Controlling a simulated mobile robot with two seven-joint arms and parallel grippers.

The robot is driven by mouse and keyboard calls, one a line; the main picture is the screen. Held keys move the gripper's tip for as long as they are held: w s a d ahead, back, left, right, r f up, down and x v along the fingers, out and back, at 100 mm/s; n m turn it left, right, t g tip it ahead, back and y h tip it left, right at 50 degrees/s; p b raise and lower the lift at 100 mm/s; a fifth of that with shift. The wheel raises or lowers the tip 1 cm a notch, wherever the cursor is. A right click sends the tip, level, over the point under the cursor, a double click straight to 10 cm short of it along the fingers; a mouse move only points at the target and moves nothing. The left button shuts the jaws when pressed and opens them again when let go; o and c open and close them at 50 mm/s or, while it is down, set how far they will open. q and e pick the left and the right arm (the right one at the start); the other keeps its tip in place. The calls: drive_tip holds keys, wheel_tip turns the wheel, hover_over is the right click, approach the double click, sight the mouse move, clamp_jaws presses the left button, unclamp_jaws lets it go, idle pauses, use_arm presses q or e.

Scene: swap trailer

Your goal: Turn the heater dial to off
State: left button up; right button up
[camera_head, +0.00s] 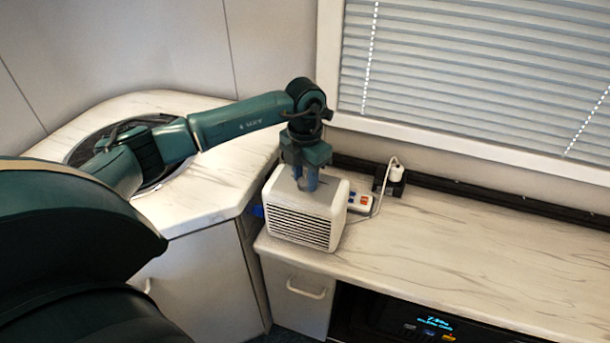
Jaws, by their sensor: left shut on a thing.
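The white heater (307,217) stands on the marbled counter, with its dark-slatted grille facing the front. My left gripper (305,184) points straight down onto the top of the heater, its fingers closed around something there. The dial is hidden by the fingers, so I cannot see its setting; the gripper is shut on what appears to be the dial. My right gripper is not in view.
A power strip (359,201) lies right of the heater, with a white cord running to a plug (395,171) at the wall. The counter (470,250) to the right is clear. A window with blinds (480,75) is behind. A black appliance with a lit display (425,322) sits below the counter.

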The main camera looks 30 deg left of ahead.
sight(305, 180)
use_arm(q)
drive_tip(key=n, duration=0.3)
drive_tip(key=shift+n, duration=2.1)
drive_tip(key=o, duration=1)
drive_tip(key=shift+r, duration=0.1)
wheel_tip(305, 180, up, 13)
drive_tip(key=shift+b, duration=0.6)
